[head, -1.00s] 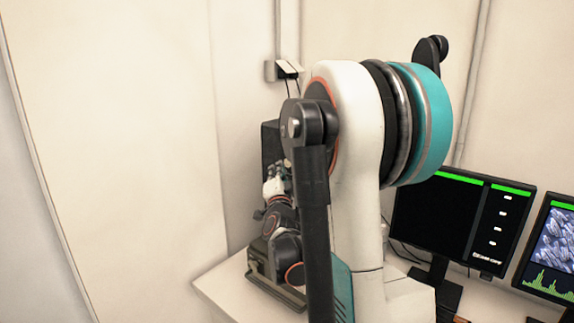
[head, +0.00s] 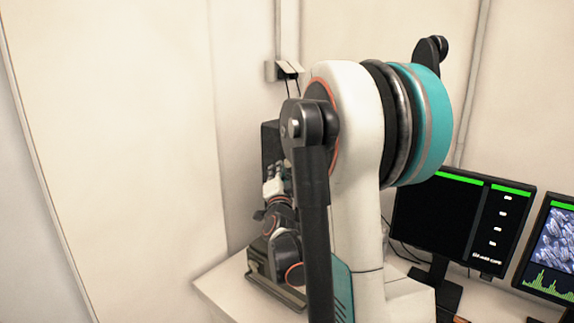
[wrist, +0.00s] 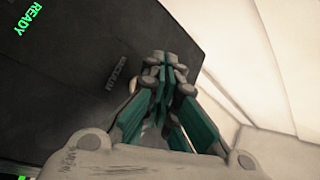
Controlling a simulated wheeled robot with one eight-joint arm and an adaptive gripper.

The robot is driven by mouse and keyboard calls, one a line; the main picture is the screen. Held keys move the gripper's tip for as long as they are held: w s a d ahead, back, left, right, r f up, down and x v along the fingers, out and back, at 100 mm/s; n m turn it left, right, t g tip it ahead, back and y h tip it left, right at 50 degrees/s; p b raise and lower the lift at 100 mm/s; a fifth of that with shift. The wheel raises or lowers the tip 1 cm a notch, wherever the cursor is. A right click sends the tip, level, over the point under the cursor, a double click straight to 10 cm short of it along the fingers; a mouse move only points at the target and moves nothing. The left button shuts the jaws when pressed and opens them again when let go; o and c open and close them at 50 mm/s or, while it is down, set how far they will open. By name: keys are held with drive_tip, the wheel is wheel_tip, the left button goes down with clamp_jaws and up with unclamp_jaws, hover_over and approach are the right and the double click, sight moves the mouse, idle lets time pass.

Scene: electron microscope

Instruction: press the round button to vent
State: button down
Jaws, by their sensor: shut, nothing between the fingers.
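The dark instrument housing (head: 269,143) stands on the bench behind my arm in the head view. Its dark panel fills the upper left of the wrist view (wrist: 70,85), with green READY lettering and a small label. My gripper (wrist: 163,62) is shut and empty, its fingertips pointing at the panel beside the label. In the head view my gripper (head: 279,169) is small, in front of the housing and partly hidden by my arm. I cannot make out the round button; the fingers may cover it. Whether the fingertips touch the panel cannot be told.
A white bench (head: 217,284) carries the instrument. Two monitors, one dark with a green bar (head: 440,222) and one with a grey image (head: 556,240), stand at the right. A pale wall (head: 110,150) lies to the left, with open room before it.

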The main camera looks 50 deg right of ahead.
drive_tip(key=shift+d, duration=0.15)
drive_tip(key=shift+d, duration=0.3)
drive_tip(key=shift+w+d, duration=0.1)
drive_tip(key=shift+d, duration=0.25)
idle(0.9)
drive_tip(key=shift+a, duration=0.8)
drive_tip(key=shift+a, duration=0.1)
drive_tip(key=a, duration=0.4)
drive_tip(key=shift+s+a+b, duration=0.3)
drive_tip(key=shift+a+b, duration=0.1)
idle(0.8)
